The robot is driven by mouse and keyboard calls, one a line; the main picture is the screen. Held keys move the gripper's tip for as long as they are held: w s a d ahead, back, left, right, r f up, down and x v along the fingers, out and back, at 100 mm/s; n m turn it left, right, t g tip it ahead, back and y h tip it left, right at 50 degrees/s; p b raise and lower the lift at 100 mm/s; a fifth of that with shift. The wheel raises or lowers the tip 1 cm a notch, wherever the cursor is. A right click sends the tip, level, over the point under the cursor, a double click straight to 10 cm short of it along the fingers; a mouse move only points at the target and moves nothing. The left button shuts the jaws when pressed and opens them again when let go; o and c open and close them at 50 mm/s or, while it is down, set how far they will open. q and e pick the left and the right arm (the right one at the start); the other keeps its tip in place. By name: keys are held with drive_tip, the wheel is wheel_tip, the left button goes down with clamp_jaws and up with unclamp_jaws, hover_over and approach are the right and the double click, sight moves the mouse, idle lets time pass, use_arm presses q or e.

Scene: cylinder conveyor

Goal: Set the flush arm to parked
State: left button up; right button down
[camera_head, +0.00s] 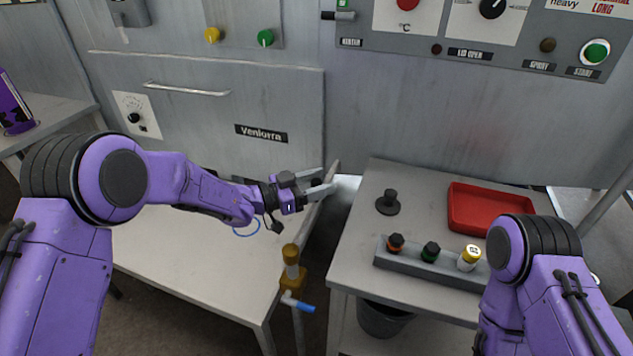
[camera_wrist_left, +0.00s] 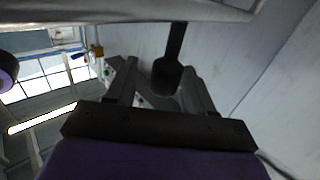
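My left gripper (camera_head: 318,184) is at the gap between the two tables, in front of the grey machine. Its two fingers are spread. In the left wrist view the gripper (camera_wrist_left: 160,95) has a black rounded handle (camera_wrist_left: 167,76) between its fingers, hanging from a dark rod below a grey bar. The handle seems apart from the left finger; whether it touches the right one I cannot tell. The handle may belong to the flush arm, but no label shows this. My right arm shows at the lower right; its gripper is out of view.
A brass valve (camera_head: 291,272) with a blue lever (camera_head: 299,304) stands by the left table (camera_head: 190,262). The right table (camera_head: 352,262) bears a black knobbed piece (camera_head: 388,203), a red tray (camera_head: 452,210) and a grey rack (camera_head: 400,263) with three capped bottles. A bin (camera_head: 383,318) is below.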

use_arm(q)
drive_tip(key=b+v, duration=0.1)
drive_tip(key=v, duration=0.9)
drive_tip(key=shift+a, duration=0.25)
drive_tip(key=s+a+f+n+t+y+p, duration=0.1)
drive_tip(key=s+a+f+n+y, duration=0.45)
drive_tip(key=f+n+y, duration=0.35)
drive_tip(key=s+a+f+n+t+y+p, duration=0.15)
drive_tip(key=s+a+f+n+y, duration=0.4)
drive_tip(key=f, duration=0.55)
drive_tip(key=s+a+f+n+g+y, duration=0.1)
drive_tip(key=s+a+f+g, duration=0.1)
drive_tip(key=s, duration=0.6)
drive_tip(key=s+a+f+n+g+y+p, duration=0.1)
drive_tip(key=s+a+f+n+g+y, duration=0.1)
drive_tip(key=s, duration=0.7)
drive_tip(key=s+a+f+n+g+y+p, duration=0.1)
drive_tip(key=s+f+g, duration=0.3)
drive_tip(key=s, duration=0.4)
drive_tip(key=shift+s+a+f+y, duration=0.15)
drive_tip(key=shift+s+a+y, duration=0.15)
drive_tip(key=shift+a, duration=0.3)
